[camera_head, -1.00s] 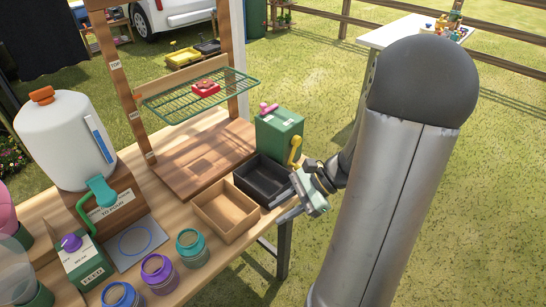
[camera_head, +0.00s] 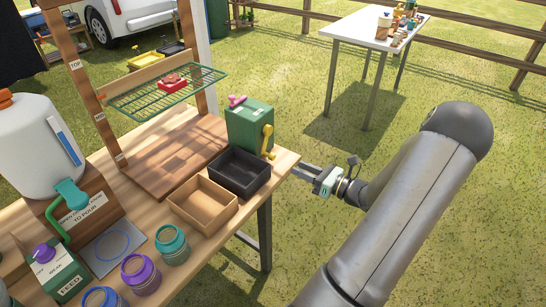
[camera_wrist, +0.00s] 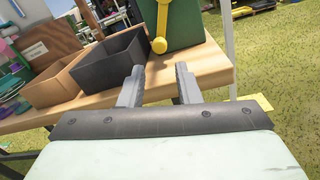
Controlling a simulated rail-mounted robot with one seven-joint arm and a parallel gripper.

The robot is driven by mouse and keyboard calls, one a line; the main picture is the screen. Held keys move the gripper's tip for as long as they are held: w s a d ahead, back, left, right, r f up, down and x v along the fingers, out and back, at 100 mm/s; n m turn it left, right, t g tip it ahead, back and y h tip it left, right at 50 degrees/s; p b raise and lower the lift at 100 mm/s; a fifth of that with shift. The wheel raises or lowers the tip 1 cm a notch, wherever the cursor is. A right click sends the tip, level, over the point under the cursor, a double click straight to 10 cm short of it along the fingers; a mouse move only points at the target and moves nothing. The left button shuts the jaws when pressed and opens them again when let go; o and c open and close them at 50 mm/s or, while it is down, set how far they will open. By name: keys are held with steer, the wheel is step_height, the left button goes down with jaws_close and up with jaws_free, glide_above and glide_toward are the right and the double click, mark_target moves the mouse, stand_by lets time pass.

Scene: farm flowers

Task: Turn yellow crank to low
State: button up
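The yellow crank (camera_head: 267,141) is on the right side of a green box (camera_head: 246,126) with a pink piece on top, at the right end of the wooden table. Its arm hangs down with the knob at the lower end. In the wrist view the crank (camera_wrist: 160,25) is ahead, just above and between my fingers. My gripper (camera_head: 303,172) is just off the table's right edge, below and to the right of the crank and apart from it. Its two fingers (camera_wrist: 158,86) are spread with nothing between them.
A black tray (camera_head: 262,180) and a wooden tray (camera_head: 225,210) sit left of my gripper. A green wire rack (camera_head: 195,103) holds a red item behind. Several jars (camera_head: 172,243) and a white dispenser (camera_head: 30,135) stand at left.

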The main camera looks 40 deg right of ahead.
mark_target(274, 157)
steer(key=x, duration=1)
steer(key=shift+w+a, duration=0.2)
steer(key=shift+w, duration=0.05)
jaws_close()
steer(key=shift+d, duration=0.1)
